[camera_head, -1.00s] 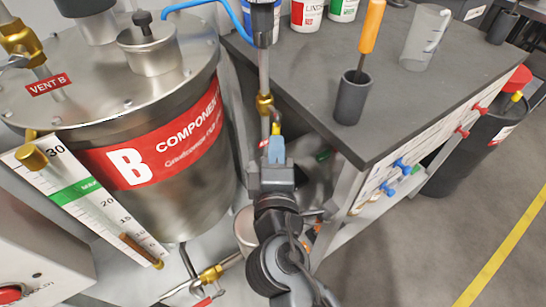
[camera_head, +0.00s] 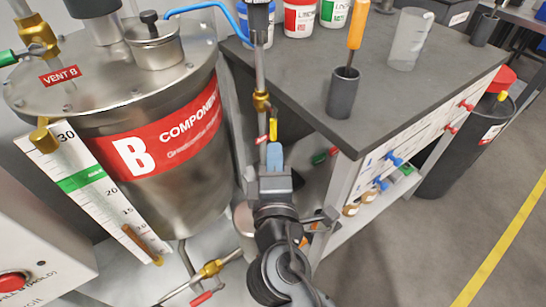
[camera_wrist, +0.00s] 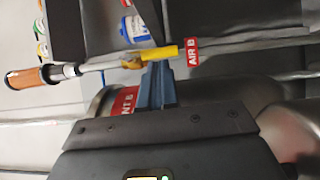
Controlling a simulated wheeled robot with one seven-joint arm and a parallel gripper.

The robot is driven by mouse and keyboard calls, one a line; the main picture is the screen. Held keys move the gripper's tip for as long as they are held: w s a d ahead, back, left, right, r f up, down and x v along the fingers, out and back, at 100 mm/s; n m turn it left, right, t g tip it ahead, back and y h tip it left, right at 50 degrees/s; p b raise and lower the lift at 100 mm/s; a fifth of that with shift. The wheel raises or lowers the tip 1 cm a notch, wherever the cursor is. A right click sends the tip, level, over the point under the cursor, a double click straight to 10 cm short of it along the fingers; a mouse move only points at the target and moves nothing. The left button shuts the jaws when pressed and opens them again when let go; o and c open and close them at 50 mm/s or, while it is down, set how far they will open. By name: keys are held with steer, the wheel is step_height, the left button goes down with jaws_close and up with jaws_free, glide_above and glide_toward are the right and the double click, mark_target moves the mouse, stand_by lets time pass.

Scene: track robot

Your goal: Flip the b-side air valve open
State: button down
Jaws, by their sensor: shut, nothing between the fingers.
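The b-side air valve is a small brass valve (camera_head: 261,102) on a thin upright pipe beside the B tank. Its yellow handle (camera_head: 273,130) points down close along the pipe. In the wrist view the brass body (camera_wrist: 132,61) and yellow handle (camera_wrist: 160,53) lie along the pipe, next to a red AIR B tag (camera_wrist: 193,52). My gripper (camera_head: 274,146) is shut and empty, with its blue fingertips just below the handle. In the wrist view the fingertips (camera_wrist: 157,70) are right at the handle; I cannot tell whether they touch it.
The steel B tank (camera_head: 190,195) stands left of the pipe, with a level scale (camera_head: 88,190) in front. A dark bench (camera_head: 420,85) is close on the right, with a grey holder (camera_head: 343,93) and a clear beaker (camera_head: 408,40). A brass valve (camera_head: 211,269) sits low below the tank.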

steer(key=s+b, duration=0.1)
steer(key=s, duration=0.9)
steer(key=shift+s, duration=0.2)
